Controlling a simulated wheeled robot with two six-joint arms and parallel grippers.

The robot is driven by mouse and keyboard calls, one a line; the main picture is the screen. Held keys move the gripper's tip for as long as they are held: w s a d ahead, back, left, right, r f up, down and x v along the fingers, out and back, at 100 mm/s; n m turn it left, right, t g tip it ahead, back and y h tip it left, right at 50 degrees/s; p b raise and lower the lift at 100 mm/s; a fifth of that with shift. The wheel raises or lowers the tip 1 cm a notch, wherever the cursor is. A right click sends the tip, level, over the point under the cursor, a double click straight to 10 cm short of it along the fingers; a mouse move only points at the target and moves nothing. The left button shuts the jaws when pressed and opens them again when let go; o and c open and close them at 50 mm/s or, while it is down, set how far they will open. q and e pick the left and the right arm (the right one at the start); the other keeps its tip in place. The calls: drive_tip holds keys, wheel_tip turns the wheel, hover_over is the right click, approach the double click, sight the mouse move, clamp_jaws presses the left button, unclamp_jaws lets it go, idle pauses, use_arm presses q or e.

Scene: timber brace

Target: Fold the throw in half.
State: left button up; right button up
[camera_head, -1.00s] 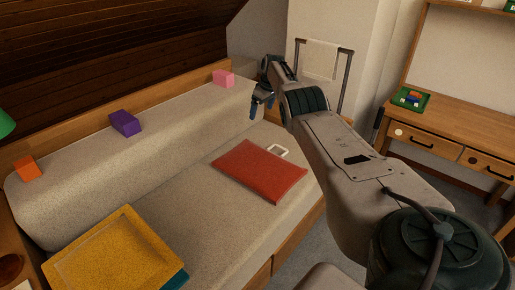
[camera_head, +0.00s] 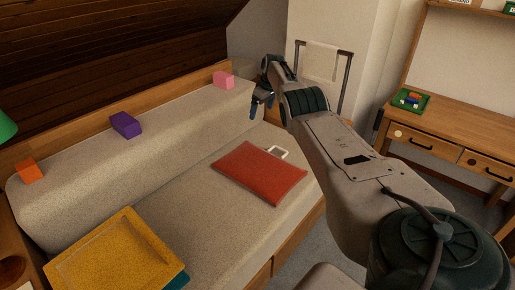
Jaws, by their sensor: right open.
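A flat mustard-yellow piece (camera_head: 116,258) with a raised-looking border lies on the near left of the grey daybed seat. It looks like the throw, though I cannot tell its fold or layers for certain. A teal edge (camera_head: 178,281) shows from beneath its lower right corner. Its near edge is cut off by the frame. My right gripper (camera_head: 262,102) is open and empty, above the far end of the daybed near the backrest. It is well apart from the yellow piece. My left gripper is not in view.
A red flat item (camera_head: 258,174) with a white loop lies on the daybed seat (camera_head: 200,215). Orange (camera_head: 29,171), purple (camera_head: 126,124) and pink (camera_head: 223,80) blocks sit along the backrest. A wooden desk (camera_head: 470,123) with a green tray (camera_head: 410,101) stands right.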

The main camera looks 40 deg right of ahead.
drive_tip(key=shift+r, duration=0.1)
idle(0.3)
drive_tip(key=w+p+v, duration=0.1)
drive_tip(key=p+v, duration=0.5)
drive_tip(key=shift+w+r+p, duration=0.25)
drive_tip(key=shift+r+p, duration=0.05)
drive_tip(key=shift+r, duration=0.2)
idle(0.4)
drive_tip(key=shift+a, duration=0.1)
idle(1.4)
